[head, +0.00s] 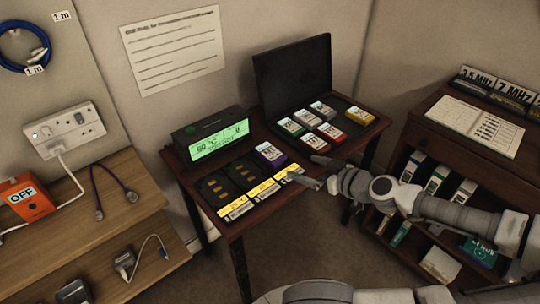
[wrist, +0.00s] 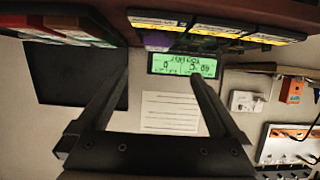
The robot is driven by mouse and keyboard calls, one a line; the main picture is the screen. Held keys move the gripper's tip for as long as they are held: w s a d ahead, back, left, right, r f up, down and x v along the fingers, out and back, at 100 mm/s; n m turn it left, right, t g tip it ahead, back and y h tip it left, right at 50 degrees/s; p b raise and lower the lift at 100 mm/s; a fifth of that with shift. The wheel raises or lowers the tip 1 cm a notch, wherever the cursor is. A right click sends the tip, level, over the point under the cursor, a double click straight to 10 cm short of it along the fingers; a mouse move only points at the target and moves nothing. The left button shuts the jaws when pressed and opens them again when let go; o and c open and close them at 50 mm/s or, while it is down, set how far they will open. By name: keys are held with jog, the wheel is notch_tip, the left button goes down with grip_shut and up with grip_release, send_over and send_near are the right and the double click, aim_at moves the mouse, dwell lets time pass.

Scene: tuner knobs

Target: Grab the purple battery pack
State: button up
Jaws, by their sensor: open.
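In the wrist view, which is upside down, part of the purple pack (wrist: 158,41) shows at the top, beside the display (wrist: 183,65). My gripper (head: 302,169) is open and empty at the table's front edge, to the right of the purple pack and apart from it. In the wrist view its two fingers (wrist: 160,82) stand wide with nothing between them.
An open black case (head: 345,112) behind holds several packs, green, red and others. An empty-looking dark charger (head: 218,188) lies left. A bookshelf (head: 440,170) stands right.

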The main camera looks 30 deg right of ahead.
jog(key=b, duration=0.3)
send_near(269, 151)
jog(key=x, duration=0.4)
jog(key=shift+a+f, duration=0.25)
jog(key=shift+f, duration=0.2)
jog(key=shift+d+r+b+x, duration=0.15)
jog(key=shift+b+x, duration=0.2)
jog(key=shift+x, duration=0.95)
jog(key=shift+d+r+b+x, duration=0.1)
jog(key=shift+b+x, duration=0.2)
jog(key=shift+x, duration=1.05)
jog(key=shift+w, duration=0.1)
jog(key=c, duration=1.4)
jog(key=shift+c, duration=0.5)
jog(key=shift+r, duration=0.15)
